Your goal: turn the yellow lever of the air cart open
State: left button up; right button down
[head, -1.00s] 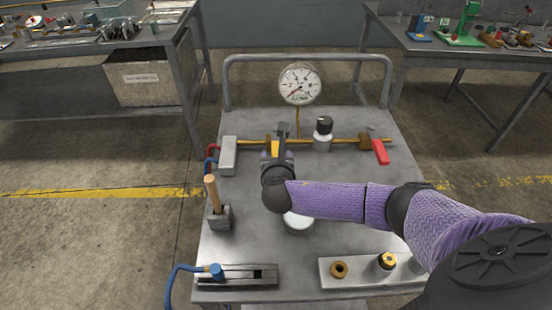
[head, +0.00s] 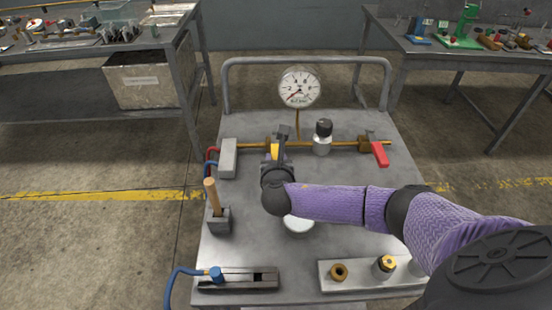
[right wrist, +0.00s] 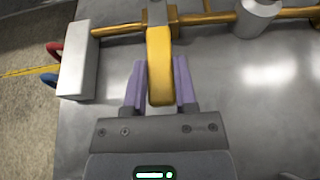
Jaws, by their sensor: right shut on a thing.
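The yellow lever (right wrist: 160,65) shows in the right wrist view between the two fingers of my right gripper (right wrist: 160,88). It points from the brass pipe (right wrist: 118,29) toward the gripper, crosswise to the pipe. In the head view my right gripper (head: 277,150) is over the pipe at the left middle of the air cart (head: 340,215), and a bit of the yellow lever (head: 274,151) shows beside it. The right gripper is shut on the lever. The gripper hides most of the valve in the head view. My left gripper is not in view.
A red lever (head: 380,153) hangs at the pipe's right end. A round gauge (head: 299,87) stands at the back. A grey block (head: 228,158) is at the pipe's left end. A wooden-handled tool (head: 212,195) stands at the left. A fittings plate (head: 345,278) lies front right.

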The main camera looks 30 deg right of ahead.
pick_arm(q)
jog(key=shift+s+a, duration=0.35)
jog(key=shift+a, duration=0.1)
pick_arm(e)
jog(key=shift+a, duration=0.1)
jog(key=shift+w+a+m, duration=0.15)
jog(key=shift+a+m, duration=0.1)
jog(key=shift+m, duration=0.15)
jog(key=shift+w+a+m+g+h, duration=0.55)
jog(key=shift+m+g+h, duration=0.25)
jog(key=shift+h, duration=0.3)
jog(key=shift+w+a+m+g+h, duration=0.2)
jog(key=shift+m+g+h, duration=0.1)
jog(key=shift+m, duration=0.1)
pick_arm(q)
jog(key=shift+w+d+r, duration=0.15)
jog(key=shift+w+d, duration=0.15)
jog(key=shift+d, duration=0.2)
pick_arm(e)
jog(key=shift+c, duration=2)
grip_release()
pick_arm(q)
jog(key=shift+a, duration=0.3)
